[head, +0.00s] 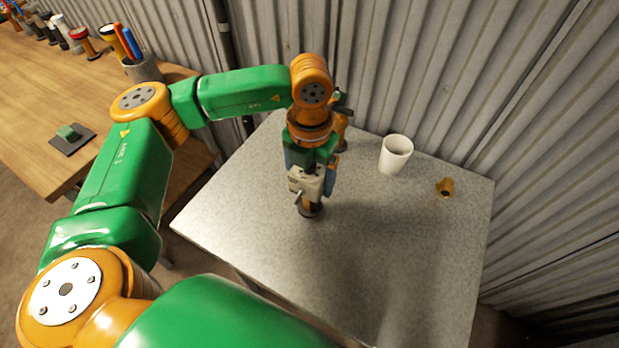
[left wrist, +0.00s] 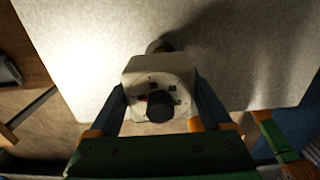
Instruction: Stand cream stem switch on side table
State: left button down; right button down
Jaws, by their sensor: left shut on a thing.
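The cream stem switch (head: 303,183) is held upright, or nearly so, over the left-middle part of the grey speckled side table (head: 400,250). Its darker round foot (head: 311,210) is at or just above the tabletop; I cannot tell if it touches. My left gripper (head: 316,180) is shut on the switch's body from above. In the left wrist view the switch (left wrist: 158,78) sits between the two blue fingers, its dark knob and small marks facing the camera. My right gripper is not in view.
A white cup (head: 395,154) and a small brass-coloured piece (head: 445,187) stand on the table's far right part. The table's front and right are clear. Corrugated wall (head: 440,80) runs behind. A wooden bench (head: 40,90) at left holds a pen pot (head: 143,70) and several lamps or torches.

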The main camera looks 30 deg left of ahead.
pick_arm(q)
jog(key=shift+f, duration=1.05)
grip_release()
jog(key=shift+r, duration=0.35)
notch_tip(320, 180, up, 11)
jog(key=shift+r+b, duration=0.1)
jog(key=shift+b, duration=0.65)
jog(key=shift+r, duration=0.2)
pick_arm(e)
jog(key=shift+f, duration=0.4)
pick_arm(q)
jog(key=shift+r, duration=0.1)
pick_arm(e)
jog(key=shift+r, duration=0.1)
